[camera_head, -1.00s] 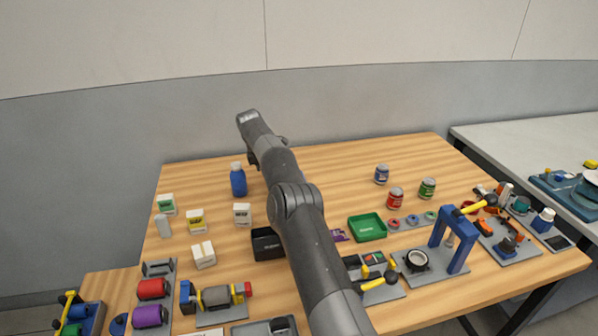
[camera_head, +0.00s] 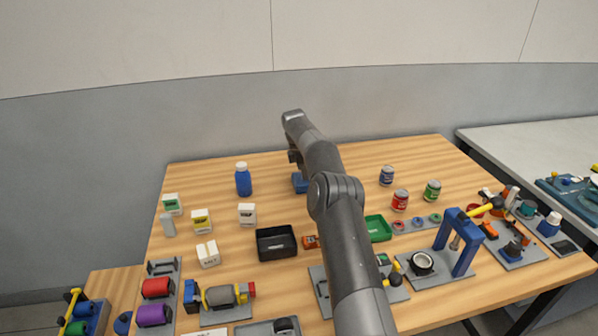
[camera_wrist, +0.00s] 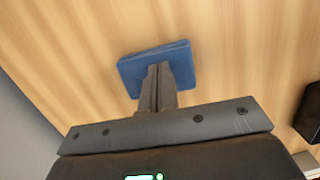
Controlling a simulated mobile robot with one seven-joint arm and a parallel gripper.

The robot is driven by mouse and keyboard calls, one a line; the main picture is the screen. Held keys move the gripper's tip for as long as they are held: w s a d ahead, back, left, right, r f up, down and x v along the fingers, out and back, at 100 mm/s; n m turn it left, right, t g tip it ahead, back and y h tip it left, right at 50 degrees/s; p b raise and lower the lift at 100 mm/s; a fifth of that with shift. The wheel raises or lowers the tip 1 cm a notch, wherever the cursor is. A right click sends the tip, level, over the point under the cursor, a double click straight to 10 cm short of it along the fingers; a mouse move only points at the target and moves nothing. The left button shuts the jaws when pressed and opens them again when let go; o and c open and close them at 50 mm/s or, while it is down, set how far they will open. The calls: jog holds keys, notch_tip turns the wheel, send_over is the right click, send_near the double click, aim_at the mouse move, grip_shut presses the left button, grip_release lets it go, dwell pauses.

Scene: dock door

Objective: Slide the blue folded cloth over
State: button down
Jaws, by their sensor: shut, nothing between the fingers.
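The blue folded cloth (camera_wrist: 180,57) lies flat on the wooden table in the wrist view. A small part of the cloth (camera_head: 299,183) shows in the head view, just left of my arm; the arm hides the rest. My gripper (camera_wrist: 158,70) is shut and empty. In the wrist view its fingertips overlap the near middle of the cloth; I cannot tell whether they touch it or hover above it. In the head view my arm hides the fingers.
A blue bottle (camera_head: 243,180) stands left of the cloth. A black bin (camera_head: 276,243) and a green tray (camera_head: 377,228) sit nearer. Several cans, including a red can (camera_head: 400,200), stand to the right. The table's back middle is mostly clear.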

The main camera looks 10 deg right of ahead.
jog(key=shift+f, duration=0.4)
